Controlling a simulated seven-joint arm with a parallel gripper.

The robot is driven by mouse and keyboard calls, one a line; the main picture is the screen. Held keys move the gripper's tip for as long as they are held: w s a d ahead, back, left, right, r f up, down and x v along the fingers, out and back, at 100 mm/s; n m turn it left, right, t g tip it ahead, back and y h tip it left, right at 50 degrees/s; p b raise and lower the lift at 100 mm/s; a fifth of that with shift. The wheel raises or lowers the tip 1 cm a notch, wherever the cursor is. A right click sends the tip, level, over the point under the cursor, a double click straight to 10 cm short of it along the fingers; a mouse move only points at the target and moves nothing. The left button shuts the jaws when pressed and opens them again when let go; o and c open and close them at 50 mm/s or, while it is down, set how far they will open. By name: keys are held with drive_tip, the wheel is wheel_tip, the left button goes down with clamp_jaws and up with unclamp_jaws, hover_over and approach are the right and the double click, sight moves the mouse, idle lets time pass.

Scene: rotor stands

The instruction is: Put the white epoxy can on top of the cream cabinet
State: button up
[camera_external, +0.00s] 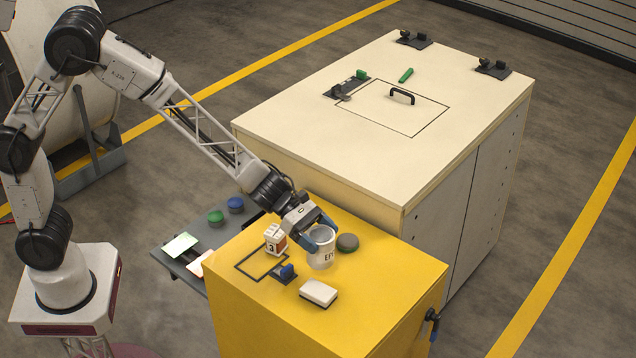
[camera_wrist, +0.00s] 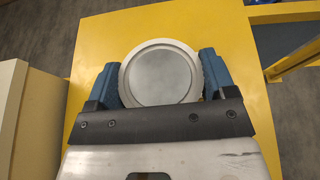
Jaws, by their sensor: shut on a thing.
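In the wrist view the can's round grey lid (camera_wrist: 161,75) shows between the two blue fingers of my gripper (camera_wrist: 158,82). I cannot tell whether the can's base touches the yellow top. The cream cabinet (camera_external: 330,124) stands behind and to the right, its top higher than the yellow one. Its edge also shows at the left in the wrist view (camera_wrist: 32,125).

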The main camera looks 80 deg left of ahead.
drive_tip(key=s+a+r+n+t+y, duration=0.1)
drive_tip(key=s+a+r+n+y, duration=0.1)
drive_tip(key=a, duration=1.2)
drive_tip(key=s+a+r+n+t+y, duration=0.1)
drive_tip(key=s+a+r, duration=0.4)
drive_tip(key=a, duration=0.9)
drive_tip(key=s+a+r+n+t+y, duration=0.1)
drive_tip(key=s+a+r+n+y, duration=0.2)
drive_tip(key=a, duration=1.1)
drive_tip(key=shift+s+r+y, duration=0.3)
drive_tip(key=shift+s+r, duration=0.15)
drive_tip(key=shift+s, duration=0.55)
drive_tip(key=shift+w, duration=0.1)
drive_tip(key=w+a, duration=0.3)
drive_tip(key=w, duration=0.4)
drive_tip(key=w+a+f, duration=0.1)
drive_tip(key=w+a, duration=0.2)
drive_tip(key=w, duration=0.4)
drive_tip(key=shift+w+a+f, duration=0.2)
drive_tip(key=shift+f, duration=0.05)
drive_tip(key=shift+f, duration=0.1)
drive_tip(key=shift+f, duration=1.65)
drive_tip(key=shift+f, duration=0.15)
drive_tip(key=o, duration=1.1)
